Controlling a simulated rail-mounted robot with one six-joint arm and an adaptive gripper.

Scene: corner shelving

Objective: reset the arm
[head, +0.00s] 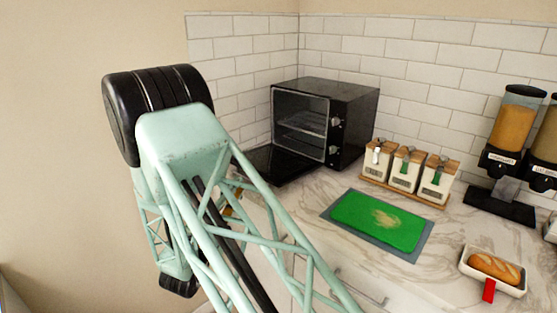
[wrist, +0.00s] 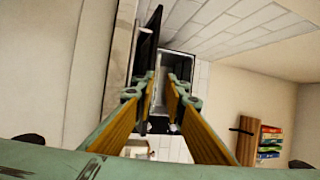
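My mint-green arm fills the left and lower middle of the head view, bent, with a black joint at its top. My gripper (wrist: 161,78) shows in the wrist view with two orange-lined fingers apart and nothing seen between them. In the head view it is mostly hidden behind my arm; only a small orange patch shows. The black oven (head: 350,115) stands in the corner with its door (head: 268,163) folded down and a wire rack inside. In the wrist view, dark oven parts (wrist: 147,45) lie beyond the fingertips; the distance is unclear.
A green board (head: 375,222) on a grey mat lies on the marble counter. Several lidded canisters (head: 405,170) stand behind it. Right are food dispensers (head: 512,135) and bread (head: 495,267) in a white dish. The wrist view shows stacked colourful items (wrist: 269,142) on the right.

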